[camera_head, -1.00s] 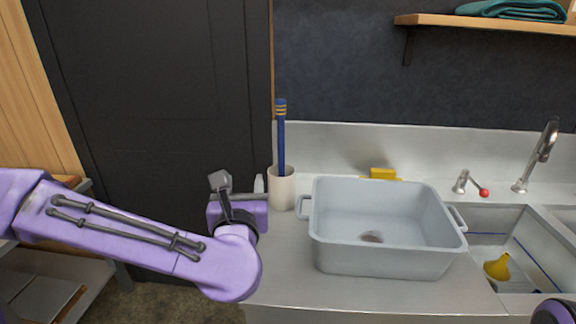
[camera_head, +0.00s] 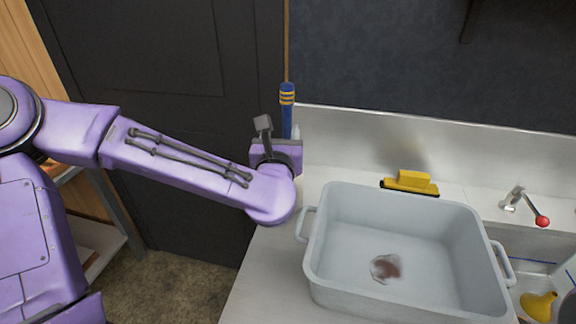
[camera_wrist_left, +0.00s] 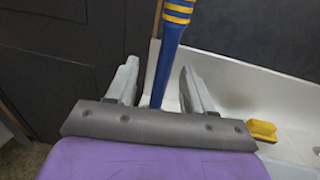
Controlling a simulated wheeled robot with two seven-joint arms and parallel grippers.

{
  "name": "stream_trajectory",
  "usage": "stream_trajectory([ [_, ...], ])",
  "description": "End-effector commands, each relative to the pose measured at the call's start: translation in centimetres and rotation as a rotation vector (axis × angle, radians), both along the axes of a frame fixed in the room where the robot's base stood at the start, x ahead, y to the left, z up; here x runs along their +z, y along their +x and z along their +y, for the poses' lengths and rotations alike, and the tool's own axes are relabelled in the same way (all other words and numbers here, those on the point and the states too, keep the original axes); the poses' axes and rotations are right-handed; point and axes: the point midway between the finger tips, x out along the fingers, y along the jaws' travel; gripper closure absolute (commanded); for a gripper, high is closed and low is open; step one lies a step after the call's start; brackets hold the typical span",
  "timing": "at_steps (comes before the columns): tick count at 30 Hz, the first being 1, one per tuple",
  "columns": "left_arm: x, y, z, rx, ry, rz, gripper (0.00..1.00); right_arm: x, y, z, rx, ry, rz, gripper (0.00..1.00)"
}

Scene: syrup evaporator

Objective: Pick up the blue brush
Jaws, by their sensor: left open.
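The blue brush (camera_head: 287,110) stands upright behind my left gripper in the head view, with yellow bands near the top of its handle. In the left wrist view the blue handle (camera_wrist_left: 170,45) runs down between the two fingers of my left gripper (camera_wrist_left: 158,85). The fingers are apart, one on each side of the handle, and I see no clear contact. The holder and the brush's lower end are hidden in the head view by my left wrist (camera_head: 275,155). My right gripper is not in view.
A grey basin (camera_head: 405,210) with a brown stain inside stands on the metal counter (camera_head: 262,265). A yellow-and-black brush (camera_head: 410,182) lies behind it. A red-knobbed tap (camera_head: 541,221) and a yellow funnel (camera_head: 538,305) are at the right.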

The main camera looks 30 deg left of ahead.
Motion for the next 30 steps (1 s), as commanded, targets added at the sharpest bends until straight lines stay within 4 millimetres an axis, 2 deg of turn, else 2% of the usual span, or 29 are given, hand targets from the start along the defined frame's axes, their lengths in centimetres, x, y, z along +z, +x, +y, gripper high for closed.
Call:
stream_trajectory([
  [6,0.4,3.2,0.8,0.001,0.004,0.004,0.48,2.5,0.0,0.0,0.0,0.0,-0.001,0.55],
  [9,0.1,4.8,1.4,0.001,0.001,0.002,0.48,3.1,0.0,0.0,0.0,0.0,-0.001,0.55],
  [12,-0.1,5.5,1.7,0.0,0.002,0.001,0.48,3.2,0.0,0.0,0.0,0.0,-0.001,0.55],
  [18,-0.2,5.5,1.7,-0.001,0.001,0.0,0.48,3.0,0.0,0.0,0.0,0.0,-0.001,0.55],
  [23,-0.2,5.5,1.7,-0.001,0.001,0.0,1.0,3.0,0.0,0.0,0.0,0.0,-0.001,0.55],
  [30,-0.1,5.5,1.7,-0.001,0.0,-0.001,1.0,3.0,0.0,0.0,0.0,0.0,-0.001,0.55],
])
